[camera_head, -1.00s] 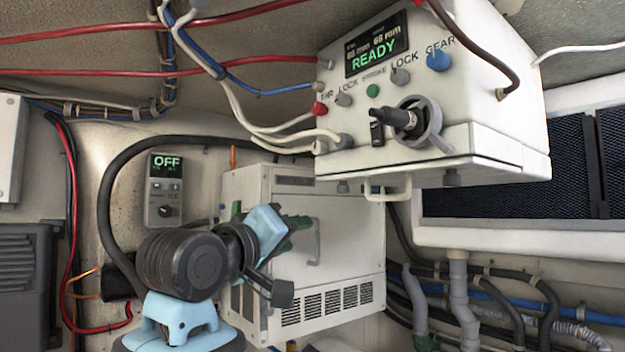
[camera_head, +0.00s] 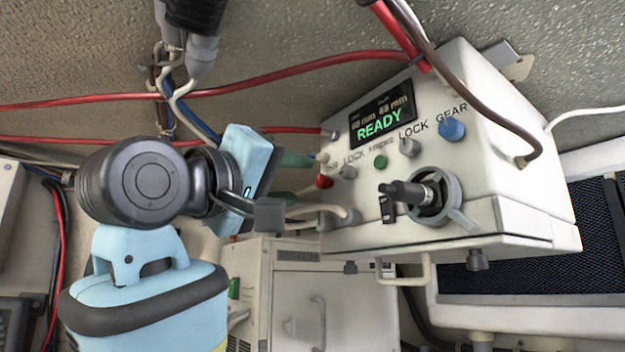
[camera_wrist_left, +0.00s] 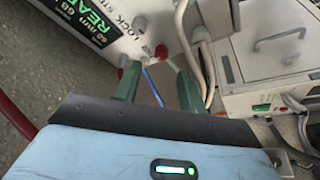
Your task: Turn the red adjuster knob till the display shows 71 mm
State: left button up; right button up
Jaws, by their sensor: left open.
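The red adjuster knob (camera_head: 324,181) sits at the left end of the white control box's front, by the THR label. In the left wrist view a red knob (camera_wrist_left: 161,52) shows ahead, between the finger lines. The display (camera_head: 380,118) reads READY in green, with a small right-hand value that looks like 68 mm; the left-hand value is blurred. My left gripper (camera_head: 308,176) is open, its green fingers pointing at the red knob from the left. The fingertips are close to the knob; whether they touch it I cannot tell. My right gripper is not in view.
Beside the red knob are a grey knob (camera_head: 347,172), a green button (camera_head: 380,162) and a blue knob (camera_head: 452,130). A black-handled crank (camera_head: 410,193) juts from the box. Pale hoses (camera_head: 335,213) run just below the red knob. Red cables cross above.

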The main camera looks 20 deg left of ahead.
aim_at(319, 180)
pick_arm(q)
jog(key=shift+x, duration=2.75)
grip_shut()
